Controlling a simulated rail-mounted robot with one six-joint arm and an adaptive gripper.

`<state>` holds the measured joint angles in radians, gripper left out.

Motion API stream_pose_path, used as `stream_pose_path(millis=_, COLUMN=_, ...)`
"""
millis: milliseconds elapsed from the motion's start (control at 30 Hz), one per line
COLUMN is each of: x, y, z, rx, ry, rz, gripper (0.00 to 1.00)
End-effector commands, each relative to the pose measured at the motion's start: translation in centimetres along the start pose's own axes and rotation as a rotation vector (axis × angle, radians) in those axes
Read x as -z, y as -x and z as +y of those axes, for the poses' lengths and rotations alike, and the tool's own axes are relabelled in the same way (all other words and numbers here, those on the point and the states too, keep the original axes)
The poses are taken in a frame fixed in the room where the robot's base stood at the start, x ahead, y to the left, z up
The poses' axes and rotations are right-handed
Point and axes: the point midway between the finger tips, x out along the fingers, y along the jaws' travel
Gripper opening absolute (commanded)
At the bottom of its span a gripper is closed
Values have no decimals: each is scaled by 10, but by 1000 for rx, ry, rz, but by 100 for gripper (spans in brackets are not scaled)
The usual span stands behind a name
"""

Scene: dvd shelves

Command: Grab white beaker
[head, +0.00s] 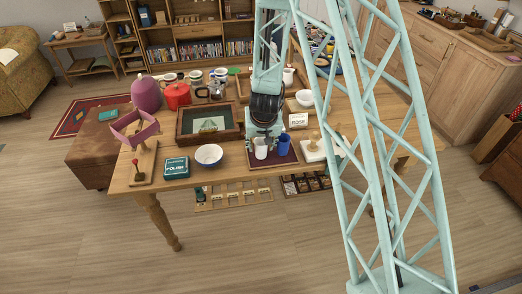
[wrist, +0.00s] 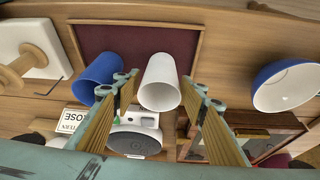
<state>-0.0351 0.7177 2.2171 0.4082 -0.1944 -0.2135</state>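The white beaker (wrist: 160,82) appears between the two fingers of my gripper (wrist: 160,88) in the wrist view. The fingers are spread, with a narrow gap showing on each side of the beaker. In the head view the white beaker (head: 261,149) stands on the dark red tray (head: 272,162), just below my gripper (head: 263,132). A blue beaker (wrist: 97,77) is close beside it, right against the outside of one finger in the wrist view; whether they touch is unclear. The blue beaker also shows in the head view (head: 284,143).
A white block with a wooden piece (head: 315,151) is right of the tray. A white device (wrist: 134,138) shows below the beaker.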

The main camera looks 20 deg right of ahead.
Motion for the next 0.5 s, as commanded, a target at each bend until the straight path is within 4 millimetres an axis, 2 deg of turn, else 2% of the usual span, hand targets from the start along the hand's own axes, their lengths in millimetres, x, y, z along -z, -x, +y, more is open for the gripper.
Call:
stream_pose_path(millis=367, x=0, y=0, z=0, rx=0, ry=0, rz=0, gripper=39)
stream_pose_path(millis=500, x=0, y=0, z=0, rx=0, ry=0, rz=0, gripper=27)
